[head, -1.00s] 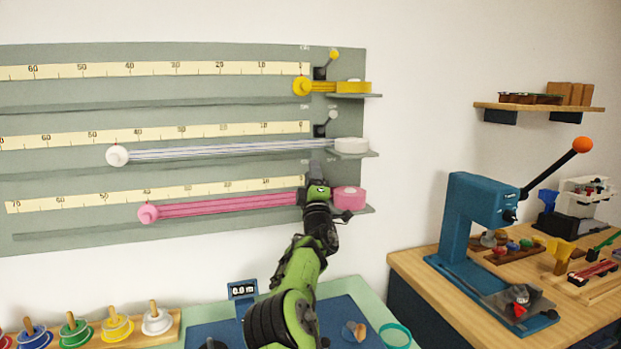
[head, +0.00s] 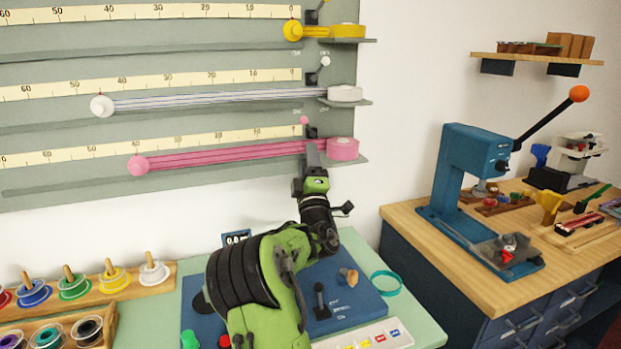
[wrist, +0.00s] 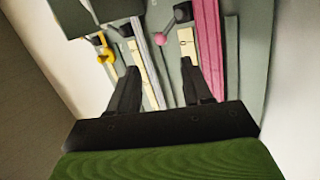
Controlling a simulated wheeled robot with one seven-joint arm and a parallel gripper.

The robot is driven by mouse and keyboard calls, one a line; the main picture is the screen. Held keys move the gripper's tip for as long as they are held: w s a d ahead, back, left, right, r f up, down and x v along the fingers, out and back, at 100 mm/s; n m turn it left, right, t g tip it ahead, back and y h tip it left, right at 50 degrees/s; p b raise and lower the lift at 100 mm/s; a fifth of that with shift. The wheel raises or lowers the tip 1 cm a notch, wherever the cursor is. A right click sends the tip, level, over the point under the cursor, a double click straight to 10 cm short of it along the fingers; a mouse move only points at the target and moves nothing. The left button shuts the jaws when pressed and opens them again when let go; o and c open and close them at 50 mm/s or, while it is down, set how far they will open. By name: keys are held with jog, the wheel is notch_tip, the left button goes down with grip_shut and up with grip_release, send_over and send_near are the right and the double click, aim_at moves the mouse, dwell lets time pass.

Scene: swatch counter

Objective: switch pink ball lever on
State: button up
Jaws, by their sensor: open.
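The pink ball lever (head: 304,120) is on the grey wall board (head: 200,113), above the pink ribbon roll (head: 342,149). Its ball leans up and left of its dark pivot, while the white and yellow ball levers lean right. In the head view my gripper (head: 312,153) is just below the pink lever, its fingers pointing up. In the wrist view the pink ball (wrist: 160,39) shows ahead of the gap between my two spread fingers (wrist: 160,72). The gripper is open and empty, apart from the ball. The lever's labels are too small to read.
The white ball lever (head: 325,61) and yellow roll (head: 347,31) are higher on the board. The pink ribbon (head: 230,155) stretches left. Below are a blue mat (head: 350,303), a teal ring (head: 386,283) and spools. A blue press (head: 470,175) stands right.

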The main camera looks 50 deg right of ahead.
jog(key=v, duration=0.4)
dwell(0.5)
